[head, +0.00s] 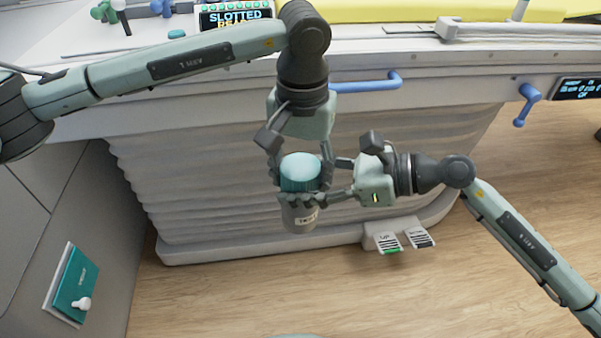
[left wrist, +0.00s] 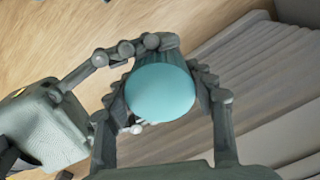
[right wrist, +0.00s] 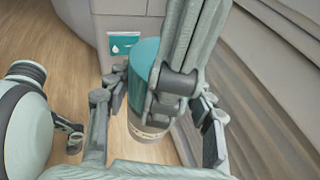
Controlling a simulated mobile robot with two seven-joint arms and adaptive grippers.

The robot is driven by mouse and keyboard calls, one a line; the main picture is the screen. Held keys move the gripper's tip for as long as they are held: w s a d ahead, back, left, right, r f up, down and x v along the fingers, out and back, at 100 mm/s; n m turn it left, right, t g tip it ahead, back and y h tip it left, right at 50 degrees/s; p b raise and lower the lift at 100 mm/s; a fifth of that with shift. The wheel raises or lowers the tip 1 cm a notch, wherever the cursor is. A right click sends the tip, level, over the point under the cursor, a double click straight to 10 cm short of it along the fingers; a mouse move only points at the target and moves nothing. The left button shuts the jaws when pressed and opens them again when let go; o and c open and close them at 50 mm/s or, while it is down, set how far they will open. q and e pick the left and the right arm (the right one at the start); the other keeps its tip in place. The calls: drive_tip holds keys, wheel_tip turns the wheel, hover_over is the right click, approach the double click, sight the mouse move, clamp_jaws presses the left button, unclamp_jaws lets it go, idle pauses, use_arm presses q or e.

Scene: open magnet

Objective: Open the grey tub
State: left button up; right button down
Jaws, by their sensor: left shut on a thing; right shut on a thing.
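The grey tub (head: 299,217) is held upright in the air in front of the bed. It has a light grey body with a printed label and a round teal lid (head: 299,170), which sits on top of it. My left gripper (head: 300,178) comes from above and is shut around the lid. My right gripper (head: 316,192) comes from the right and is shut around the tub just below the lid. The lid fills the middle of the left wrist view (left wrist: 160,92). In the right wrist view, the left gripper's fingers partly hide the lid (right wrist: 142,70); the body shows below.
Behind the tub stands a bed with a pleated grey skirt (head: 220,195) and a blue handle (head: 365,84). Foot pedals (head: 398,236) lie at its base. A teal sign (head: 76,283) is on the left panel. The wooden floor (head: 220,305) below is mostly clear.

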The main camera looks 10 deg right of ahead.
use_arm(q)
drive_tip(key=o, duration=1.3)
drive_tip(key=shift+r, duration=0.1)
